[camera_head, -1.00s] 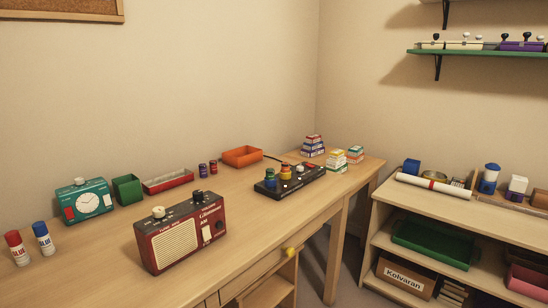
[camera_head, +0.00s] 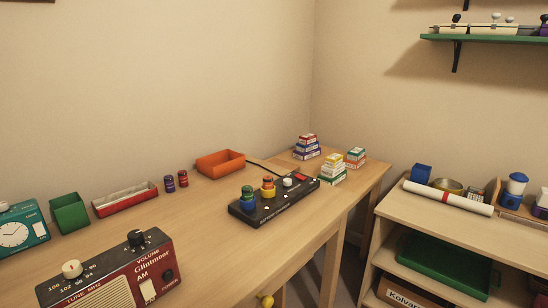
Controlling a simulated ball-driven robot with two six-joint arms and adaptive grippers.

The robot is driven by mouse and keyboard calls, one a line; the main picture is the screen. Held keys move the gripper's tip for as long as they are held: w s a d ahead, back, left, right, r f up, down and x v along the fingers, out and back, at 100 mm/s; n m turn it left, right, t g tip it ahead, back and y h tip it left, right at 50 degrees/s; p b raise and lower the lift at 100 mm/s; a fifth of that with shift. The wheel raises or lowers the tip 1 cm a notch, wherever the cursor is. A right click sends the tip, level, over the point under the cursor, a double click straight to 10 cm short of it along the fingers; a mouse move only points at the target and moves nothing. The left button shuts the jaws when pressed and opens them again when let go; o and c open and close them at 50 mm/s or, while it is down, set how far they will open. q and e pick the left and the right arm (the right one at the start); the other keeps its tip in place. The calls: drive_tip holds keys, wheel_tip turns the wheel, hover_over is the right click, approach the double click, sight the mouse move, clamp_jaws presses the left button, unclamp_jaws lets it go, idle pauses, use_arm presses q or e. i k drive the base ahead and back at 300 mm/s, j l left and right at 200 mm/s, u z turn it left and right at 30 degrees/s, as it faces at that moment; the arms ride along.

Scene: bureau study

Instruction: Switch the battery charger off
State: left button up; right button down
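The battery charger appears to be the long black unit (camera_head: 274,200) on the desk, with a cord running behind it. A blue-and-green cylinder (camera_head: 248,198) and a yellow-and-orange cylinder (camera_head: 268,187) stand upright on its left part. A white knob (camera_head: 288,182) sits right of them, and a red switch (camera_head: 301,177) is near its far right end. The switch is too small to tell its position. Neither of my grippers is in view.
A red radio (camera_head: 110,274) stands at the desk's front left. A green box (camera_head: 70,212), a red tray (camera_head: 125,198), two small cylinders (camera_head: 176,181) and an orange tray (camera_head: 220,164) line the back. Stacked small boxes (camera_head: 333,169) stand beyond the charger. The desk before the charger is clear.

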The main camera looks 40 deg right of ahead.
sight(298, 176)
drive_tip(key=i+l, duration=0.15)
drive_tip(key=l, duration=0.25)
drive_tip(key=i+l+u, duration=0.1)
drive_tip(key=l, duration=0.3)
drive_tip(key=i+l, duration=0.2)
drive_tip(key=l, duration=0.25)
drive_tip(key=i+l, duration=0.1)
drive_tip(key=l, duration=0.3)
drive_tip(key=i+l+u, duration=0.1)
drive_tip(key=l, duration=0.3)
drive_tip(key=i, duration=0.05)
